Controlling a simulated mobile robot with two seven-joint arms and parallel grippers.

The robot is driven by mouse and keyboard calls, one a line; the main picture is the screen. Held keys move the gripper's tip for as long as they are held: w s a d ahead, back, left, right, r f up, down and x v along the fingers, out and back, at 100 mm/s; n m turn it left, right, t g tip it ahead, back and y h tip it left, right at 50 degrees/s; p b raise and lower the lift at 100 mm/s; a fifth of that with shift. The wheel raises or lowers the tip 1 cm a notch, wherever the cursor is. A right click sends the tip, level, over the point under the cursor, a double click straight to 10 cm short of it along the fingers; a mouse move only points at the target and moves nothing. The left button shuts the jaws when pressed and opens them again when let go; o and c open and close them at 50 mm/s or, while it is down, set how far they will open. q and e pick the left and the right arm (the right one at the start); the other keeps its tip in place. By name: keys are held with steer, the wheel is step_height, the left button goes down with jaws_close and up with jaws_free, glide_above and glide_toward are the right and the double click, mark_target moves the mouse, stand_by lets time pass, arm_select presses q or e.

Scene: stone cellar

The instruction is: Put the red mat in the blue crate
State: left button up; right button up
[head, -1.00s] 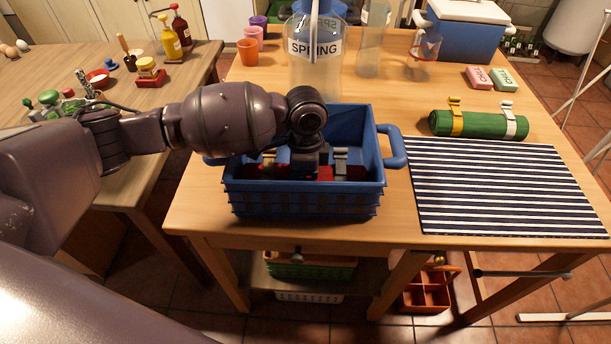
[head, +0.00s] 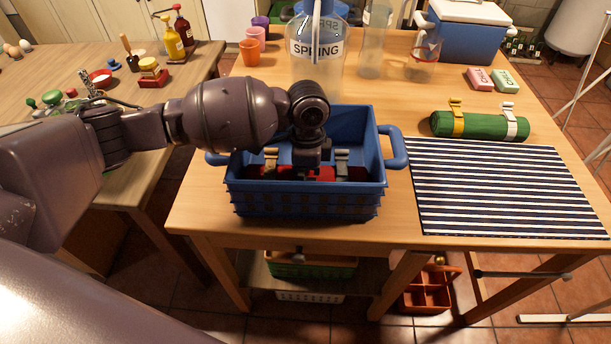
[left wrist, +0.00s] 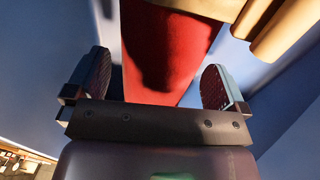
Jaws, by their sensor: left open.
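The red mat (head: 355,173) lies inside the blue crate (head: 305,202), partly hidden by the crate's front wall and my left gripper. It looks rolled, with a gold clip (head: 270,160) and a pale clip (head: 341,156) on it. My left gripper (head: 312,168) points down into the crate above the middle of the mat. In the left wrist view my left gripper (left wrist: 154,80) is open, its two fingers on either side of the red mat (left wrist: 165,50), with gaps beside it. The gold clip (left wrist: 275,25) shows there too. My right gripper is not in view.
A striped placemat (head: 505,188) and a green rolled mat (head: 480,125) lie right of the crate. A large bottle labelled SPRING (head: 317,65) stands close behind it. A blue cooler (head: 465,38) is at the back right. Bare table lies between bottle and green roll.

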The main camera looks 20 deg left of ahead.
arm_select(q)
steer(key=r, duration=0.3)
steer(key=r+p, duration=0.1)
steer(key=r, duration=0.2)
steer(key=w+r+p, duration=0.1)
steer(key=r, duration=0.2)
steer(key=shift+r, duration=0.25)
steer(key=shift+a+r, duration=0.1)
steer(key=shift+r, duration=0.5)
